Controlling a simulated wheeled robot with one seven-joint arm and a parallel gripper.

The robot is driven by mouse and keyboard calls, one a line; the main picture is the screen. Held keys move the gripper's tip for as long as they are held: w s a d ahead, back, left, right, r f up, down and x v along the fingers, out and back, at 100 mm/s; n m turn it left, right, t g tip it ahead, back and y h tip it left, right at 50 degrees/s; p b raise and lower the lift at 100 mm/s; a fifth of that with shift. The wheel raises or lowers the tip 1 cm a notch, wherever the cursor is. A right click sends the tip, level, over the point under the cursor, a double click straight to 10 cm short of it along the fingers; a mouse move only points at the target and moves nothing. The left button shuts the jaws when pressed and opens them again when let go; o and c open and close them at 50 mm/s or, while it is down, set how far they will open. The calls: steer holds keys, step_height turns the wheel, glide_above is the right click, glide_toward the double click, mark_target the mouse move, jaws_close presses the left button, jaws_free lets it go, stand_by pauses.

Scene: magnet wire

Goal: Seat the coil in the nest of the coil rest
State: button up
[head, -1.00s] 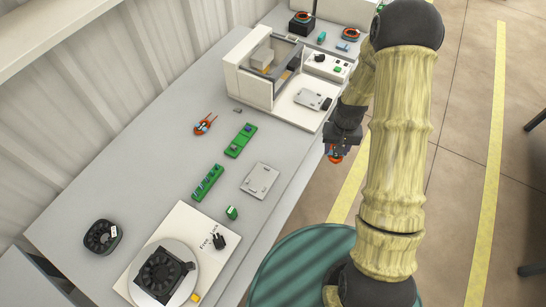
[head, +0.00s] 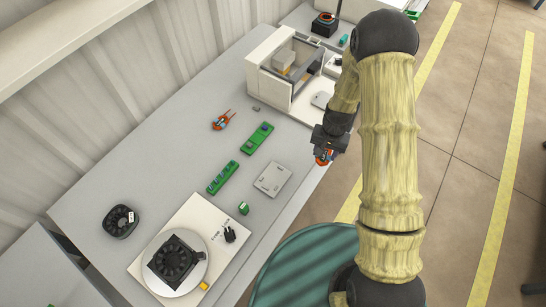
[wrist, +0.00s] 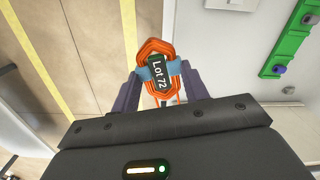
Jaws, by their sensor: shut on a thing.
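An orange wire coil (wrist: 146,52) with a dark "Lot 72" label is in my gripper (wrist: 160,71), between its two blue finger pads. Its wire leads hang toward the gripper body in the wrist view. In the head view the held coil (head: 321,159) shows below my gripper (head: 325,155), near the bench's right edge. I cannot make out a clear empty nest. A black block (head: 324,28) with an orange ring on top stands at the far end; I cannot tell whether it is the coil rest.
Another orange coil (head: 222,120) lies on the bench, near green circuit boards (head: 257,139) and a grey plate (head: 272,178). A white open-fronted machine (head: 262,82) stands beyond. A turntable with a fan (head: 174,256) is at the near end. Bare bench lies left of the boards.

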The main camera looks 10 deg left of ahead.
steer(key=s+a+m+p, duration=0.1)
steer(key=s+a+p, duration=0.2)
steer(key=a, duration=0.5)
steer(key=s+a+m+p, duration=0.2)
steer(key=s+a+p, duration=0.1)
steer(key=a, duration=0.5)
steer(key=shift+s+f+p, duration=0.3)
steer(key=shift+s+f, duration=0.15)
steer(key=shift+s, duration=0.15)
steer(key=shift+f, duration=0.1)
steer(key=b, duration=0.4)
glide_above(273, 178)
steer(key=shift+f, duration=2.9)
steer(key=shift+s+f+b, duration=0.1)
steer(key=shift+f+b, duration=0.85)
steer(key=shift+f, duration=0.05)
steer(key=o, duration=1.1)
